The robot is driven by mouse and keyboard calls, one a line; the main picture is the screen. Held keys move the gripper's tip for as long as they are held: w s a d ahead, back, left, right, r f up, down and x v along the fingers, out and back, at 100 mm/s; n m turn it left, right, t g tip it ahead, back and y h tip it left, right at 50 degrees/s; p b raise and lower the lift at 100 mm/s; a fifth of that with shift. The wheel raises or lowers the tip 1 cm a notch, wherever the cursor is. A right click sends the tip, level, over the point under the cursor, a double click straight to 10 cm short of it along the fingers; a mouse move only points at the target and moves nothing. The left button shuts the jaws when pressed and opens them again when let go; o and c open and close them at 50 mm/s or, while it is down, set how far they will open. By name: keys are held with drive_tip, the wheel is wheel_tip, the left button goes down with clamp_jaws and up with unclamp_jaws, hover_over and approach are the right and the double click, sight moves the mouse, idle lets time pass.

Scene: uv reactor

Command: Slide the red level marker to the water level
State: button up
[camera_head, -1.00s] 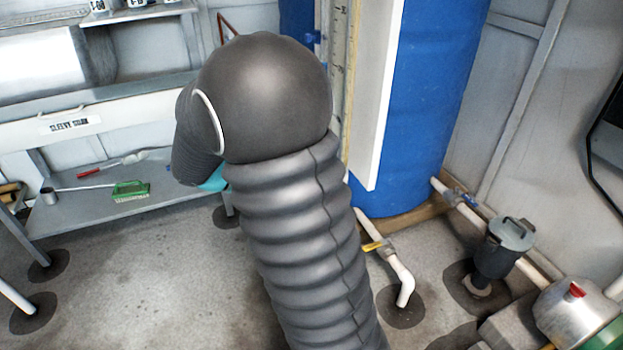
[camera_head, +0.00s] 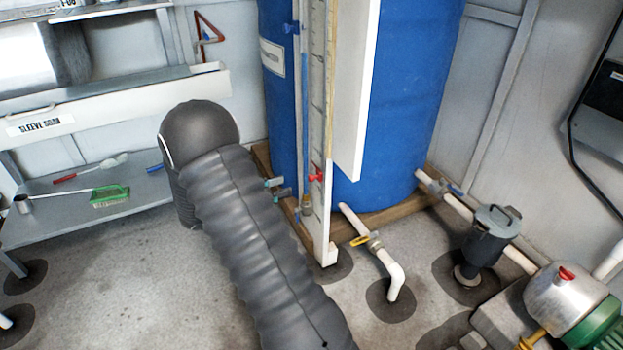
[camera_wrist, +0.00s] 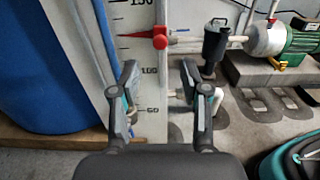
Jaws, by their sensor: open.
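The red level marker (camera_head: 316,175) sits low on the white scale board (camera_head: 318,110) in front of the blue tank. In the wrist view the marker (camera_wrist: 160,41) is a red knob with a thin pointer, a little above the 100 mark. The clear sight tube (camera_head: 304,110) holds a blue column whose top appears near the upper part of the board, well above the marker. My gripper (camera_wrist: 159,72) is open and empty, its fingers apart, below the marker in the picture. In the head view my arm mostly hides it; small fingertip parts (camera_head: 278,188) show left of the board.
The blue tank (camera_head: 410,110) stands behind the board on a wooden base. A white panel (camera_head: 353,90) juts out right of the scale. A bench (camera_head: 130,195) stands left. A pump (camera_head: 570,305) is at lower right.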

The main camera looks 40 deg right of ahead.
sight(309, 178)
drive_tip(key=x, duration=0.9)
drive_tip(key=shift+s+d+b, duration=0.15)
drive_tip(key=shift+d+b, duration=0.15)
drive_tip(key=shift+b, duration=0.1)
clamp_jaws()
